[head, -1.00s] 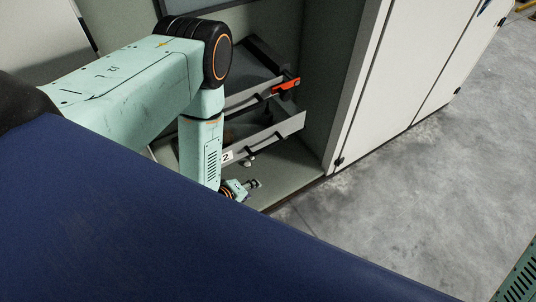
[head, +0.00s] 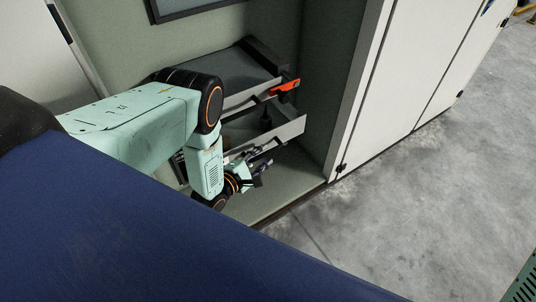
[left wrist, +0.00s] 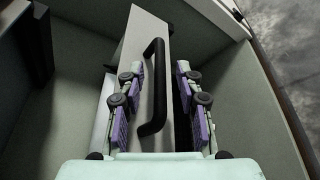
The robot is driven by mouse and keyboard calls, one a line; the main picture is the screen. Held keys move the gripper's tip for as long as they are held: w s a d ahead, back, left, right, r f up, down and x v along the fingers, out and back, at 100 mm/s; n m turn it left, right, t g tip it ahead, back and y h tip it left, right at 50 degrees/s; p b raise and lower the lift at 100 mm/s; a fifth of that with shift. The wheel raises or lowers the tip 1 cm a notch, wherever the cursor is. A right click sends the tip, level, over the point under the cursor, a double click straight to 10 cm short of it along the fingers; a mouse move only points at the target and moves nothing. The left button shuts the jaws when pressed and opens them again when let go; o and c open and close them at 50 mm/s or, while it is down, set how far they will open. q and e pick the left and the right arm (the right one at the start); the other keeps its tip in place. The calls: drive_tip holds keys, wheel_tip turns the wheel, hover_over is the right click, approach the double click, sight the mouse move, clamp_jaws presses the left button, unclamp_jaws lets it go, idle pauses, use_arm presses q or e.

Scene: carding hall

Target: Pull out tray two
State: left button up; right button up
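Tray two is the lower of two trays in the cabinet bay; its light grey front (head: 291,130) shows in the head view, partly behind my left arm. In the left wrist view, the tray front (left wrist: 140,30) carries a black bar handle (left wrist: 153,88). My left gripper (head: 262,164) is at this front. Its fingers in the left wrist view (left wrist: 158,88) are spread, one on each side of the handle, with gaps between them and the bar. The number label is hidden now. My right gripper is out of view.
Above is another tray (head: 238,101) with an orange-red piece (head: 287,86) at its front end. The bay's green-grey side wall (head: 323,70) and white cabinet doors (head: 413,75) stand to the right. The concrete floor (head: 430,200) is clear.

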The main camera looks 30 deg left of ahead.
sight(265, 154)
use_arm(q)
drive_tip(key=shift+b+x, duration=0.3)
drive_tip(key=shift+x, duration=0.9)
drive_tip(key=shift+w+d+f, duration=0.1)
drive_tip(key=shift+w, duration=0.3)
clamp_jaws()
